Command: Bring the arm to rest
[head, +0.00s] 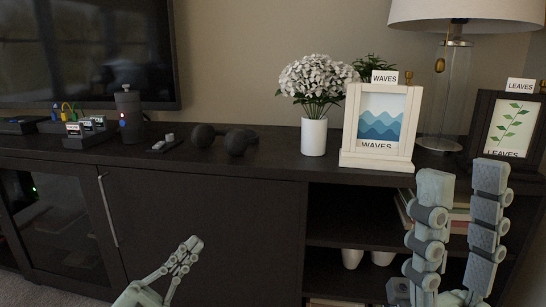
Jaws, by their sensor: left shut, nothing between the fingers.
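My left gripper (194,243) is low in front of the dark cabinet. It is shut and empty, with its fingertips together and below the cabinet top. My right gripper (462,176) is at the lower right, pointing up, with its two fingers apart and nothing between them. It appears in front of the cabinet's right end, with its fingertips overlapping the top edge in the picture. How far either gripper is from the cabinet is hard to tell.
The cabinet top (262,158) holds a white waves frame (348,140), a dark leaves frame (479,131), a white flower vase (314,137), a lamp (444,90), dark dumbbell-like weights (236,143) and a grinder (129,117). Open shelves lie below the waves frame.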

